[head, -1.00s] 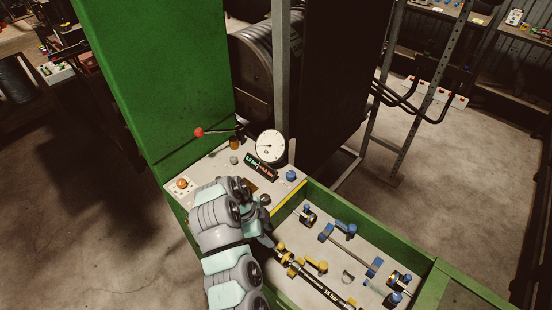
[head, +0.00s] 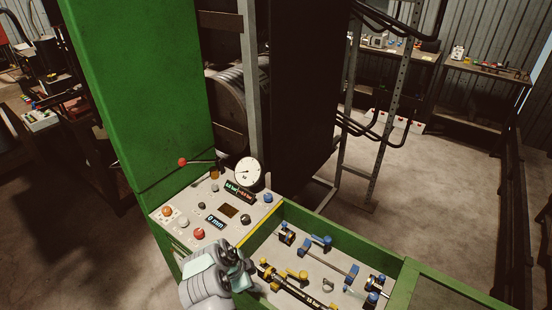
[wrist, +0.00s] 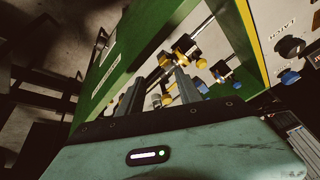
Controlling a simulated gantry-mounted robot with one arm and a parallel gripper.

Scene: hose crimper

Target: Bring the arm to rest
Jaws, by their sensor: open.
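My gripper (head: 240,272) is open, at the near left corner of the green-walled fittings tray (head: 335,243), just below the control panel (head: 182,210). My arm comes in from the bottom edge. In the wrist view the two grey fingers of my gripper (wrist: 158,88) stand apart with nothing held between them. Yellow and blue fittings show beyond the fingertips there. I cannot tell from these views how high my gripper is above the tray.
The panel carries a round gauge (head: 247,173), a red-knobbed lever (head: 183,161), a red button (head: 199,233) and a display reading 0 mm. The tray holds blue clamps, yellow fittings and a black hose (head: 293,290). A green cabinet (head: 140,90) rises behind. Open floor lies right.

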